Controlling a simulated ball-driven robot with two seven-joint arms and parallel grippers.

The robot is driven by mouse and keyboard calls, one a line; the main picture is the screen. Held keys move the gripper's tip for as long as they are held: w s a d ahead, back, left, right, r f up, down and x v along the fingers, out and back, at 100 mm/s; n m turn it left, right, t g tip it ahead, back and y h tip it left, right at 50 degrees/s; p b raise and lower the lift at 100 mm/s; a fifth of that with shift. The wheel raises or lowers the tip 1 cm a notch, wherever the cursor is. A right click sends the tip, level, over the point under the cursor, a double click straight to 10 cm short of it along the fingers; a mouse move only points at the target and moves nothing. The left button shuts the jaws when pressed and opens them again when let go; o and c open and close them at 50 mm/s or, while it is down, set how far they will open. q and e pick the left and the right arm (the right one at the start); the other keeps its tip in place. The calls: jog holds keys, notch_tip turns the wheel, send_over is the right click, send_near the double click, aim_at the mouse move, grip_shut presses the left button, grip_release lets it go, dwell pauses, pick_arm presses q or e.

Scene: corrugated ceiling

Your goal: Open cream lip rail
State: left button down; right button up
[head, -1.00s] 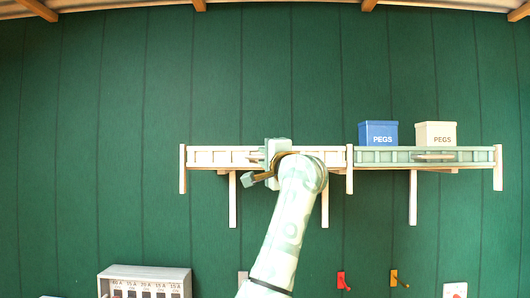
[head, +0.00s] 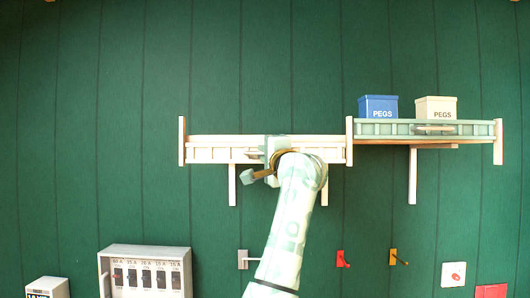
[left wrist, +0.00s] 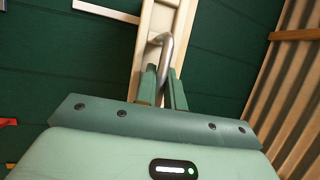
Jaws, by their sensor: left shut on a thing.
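The cream lip rail (head: 208,155) runs along the left half of the wall shelf, between two pale end posts. It sits lower than the green rail beside it, and a pale shelf strip shows above it. My left gripper (head: 266,154) is in front of the rail's middle and covers part of it. In the left wrist view, the gripper (left wrist: 163,84) is shut on a curved silver handle (left wrist: 166,46) fixed to the cream rail (left wrist: 155,22). The handle's lower part is hidden between the fingers. My right gripper is not in view.
A green lip rail (head: 378,128) with its own handle fronts the right half. A blue PEGS box (head: 378,104) and a cream PEGS box (head: 436,105) stand there. Below are a switch panel (head: 146,273), a red hook (head: 341,258) and an orange hook (head: 394,257).

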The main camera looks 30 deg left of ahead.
pick_arm(q)
jog(key=c, duration=1.8)
grip_release()
jog(key=b+v, duration=0.5)
jog(key=v, duration=1.1)
jog(key=shift+d+b, duration=0.25)
jog(key=shift+b, duration=0.1)
